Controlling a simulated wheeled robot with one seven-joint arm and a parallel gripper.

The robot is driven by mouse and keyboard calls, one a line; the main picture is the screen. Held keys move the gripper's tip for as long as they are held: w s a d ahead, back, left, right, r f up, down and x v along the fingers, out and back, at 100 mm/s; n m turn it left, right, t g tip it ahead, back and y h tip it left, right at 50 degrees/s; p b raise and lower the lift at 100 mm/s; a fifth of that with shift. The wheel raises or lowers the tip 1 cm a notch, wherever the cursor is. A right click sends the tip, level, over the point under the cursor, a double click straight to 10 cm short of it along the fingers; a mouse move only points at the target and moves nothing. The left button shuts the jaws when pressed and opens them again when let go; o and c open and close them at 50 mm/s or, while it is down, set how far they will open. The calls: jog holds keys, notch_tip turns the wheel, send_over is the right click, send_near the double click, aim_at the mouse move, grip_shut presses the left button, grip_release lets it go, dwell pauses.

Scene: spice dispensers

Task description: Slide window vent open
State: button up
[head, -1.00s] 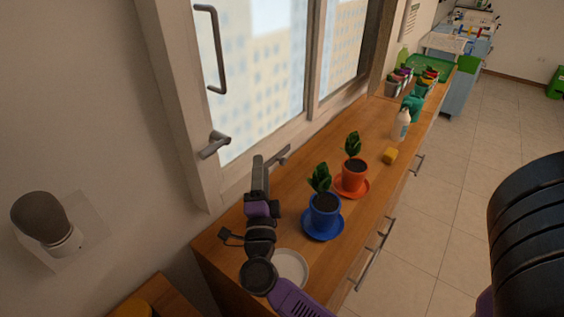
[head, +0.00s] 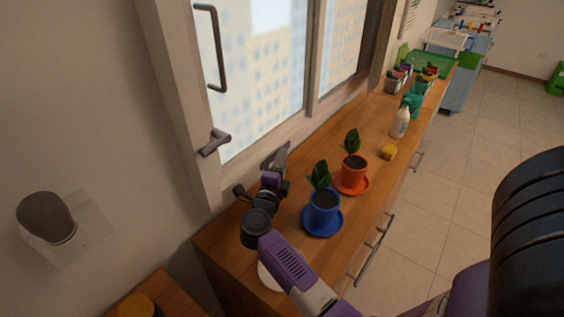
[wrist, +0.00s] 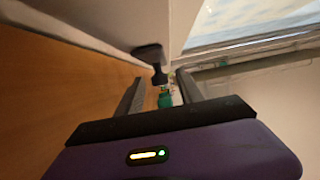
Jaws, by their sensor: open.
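The window (head: 262,70) stands at the left above a wooden counter. A dark knob on a short stem (wrist: 150,54) projects from its lower frame in the wrist view; I take it as the vent's slider. In the head view my gripper largely hides this spot. My gripper (head: 279,155) reaches low along the frame. In the wrist view my gripper (wrist: 160,84) is open, and the knob's stem shows ahead, between the fingertips in the picture. I cannot tell whether they touch it. The vent's opening cannot be made out.
A blue potted plant (head: 323,208) and an orange potted plant (head: 353,172) stand close to the right of my arm. A lever handle (head: 213,143) and a bar handle (head: 213,50) project from the window.

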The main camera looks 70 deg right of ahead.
jog(key=shift+d, duration=0.15)
grip_shut()
dwell(1.4)
